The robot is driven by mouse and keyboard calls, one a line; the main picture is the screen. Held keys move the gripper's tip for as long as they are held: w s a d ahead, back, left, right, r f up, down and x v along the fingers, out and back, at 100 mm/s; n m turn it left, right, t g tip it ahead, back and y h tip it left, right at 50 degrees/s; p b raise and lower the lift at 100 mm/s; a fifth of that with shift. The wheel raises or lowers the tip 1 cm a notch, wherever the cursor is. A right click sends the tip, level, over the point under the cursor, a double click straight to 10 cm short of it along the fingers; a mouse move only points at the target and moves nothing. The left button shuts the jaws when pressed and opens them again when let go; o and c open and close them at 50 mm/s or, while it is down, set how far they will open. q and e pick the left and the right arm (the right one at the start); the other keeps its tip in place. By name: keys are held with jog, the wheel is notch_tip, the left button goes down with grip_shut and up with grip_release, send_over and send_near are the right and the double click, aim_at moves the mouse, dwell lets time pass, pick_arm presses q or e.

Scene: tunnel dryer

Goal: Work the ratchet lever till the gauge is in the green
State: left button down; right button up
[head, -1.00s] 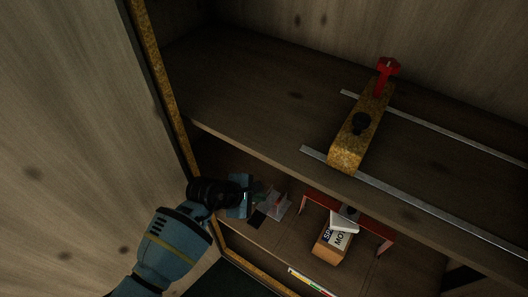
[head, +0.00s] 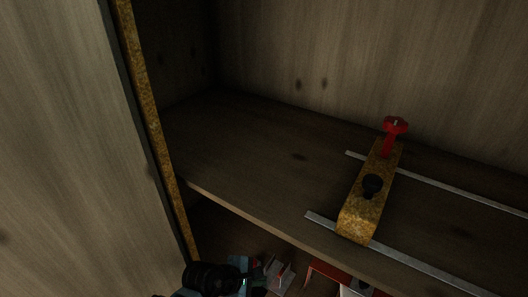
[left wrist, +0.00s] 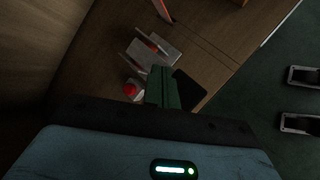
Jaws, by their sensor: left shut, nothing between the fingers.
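My left gripper (head: 250,275) is at the bottom of the head view, in the lower compartment under the shelf. In the left wrist view its dark green fingers (left wrist: 165,88) are shut with nothing between them. Beyond the fingers lies a light grey plate (left wrist: 155,50) with a thin bar across it. It also shows in the head view (head: 281,277), right of the gripper. A small red and white round part (left wrist: 131,90) is left of the fingers. I cannot tell which part is the ratchet lever, and no gauge face is readable. My right gripper is not in view.
A wooden shelf (head: 250,165) overhangs the lower compartment. On it a yellow block (head: 359,218) with a red knob (head: 395,127) and a black knob (head: 372,184) spans two metal rails. A red frame (head: 326,272) stands below. A yellow-edged post (head: 147,105) is at the left.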

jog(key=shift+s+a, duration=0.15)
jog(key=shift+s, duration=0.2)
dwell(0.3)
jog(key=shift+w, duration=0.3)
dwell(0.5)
pick_arm(q)
jog(key=shift+f, duration=0.15)
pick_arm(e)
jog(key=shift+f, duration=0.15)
pick_arm(q)
jog(key=shift+f+b, duration=0.45)
jog(key=shift+f, duration=0.05)
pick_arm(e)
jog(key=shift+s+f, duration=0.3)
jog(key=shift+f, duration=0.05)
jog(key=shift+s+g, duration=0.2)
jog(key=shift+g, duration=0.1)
